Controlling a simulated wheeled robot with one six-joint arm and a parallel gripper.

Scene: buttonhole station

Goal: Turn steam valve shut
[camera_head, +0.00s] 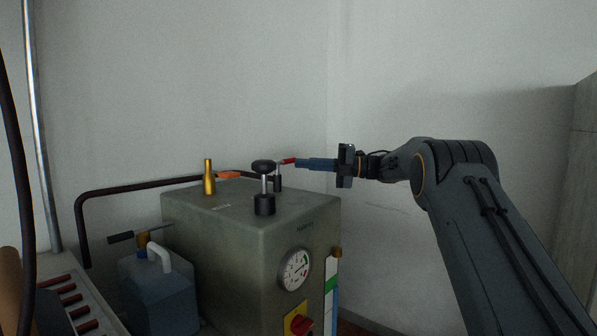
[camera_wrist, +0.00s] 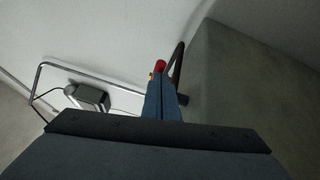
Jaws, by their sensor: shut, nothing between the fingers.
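A valve lever with a red grip (camera_head: 288,161) stands at the back of the boiler's top, on a short dark stem (camera_head: 278,182). The grip points right in the head view. My gripper (camera_head: 298,162) is shut and empty, its fingertips right at the end of the red grip; I cannot tell whether they touch. In the wrist view the red grip (camera_wrist: 160,67) shows just beyond my closed fingertips (camera_wrist: 160,76). A second, orange-handled lever (camera_head: 229,175) lies further left at the back. Which one is the steam valve I cannot read from the labels.
The boiler (camera_head: 200,240) has a black knob (camera_head: 263,166) and brass fitting (camera_head: 209,178) on top, a gauge (camera_head: 295,269) and red switch (camera_head: 300,322) in front. A dark pipe (camera_head: 130,187) runs behind. A blue jug (camera_head: 160,290) stands left. Air above is clear.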

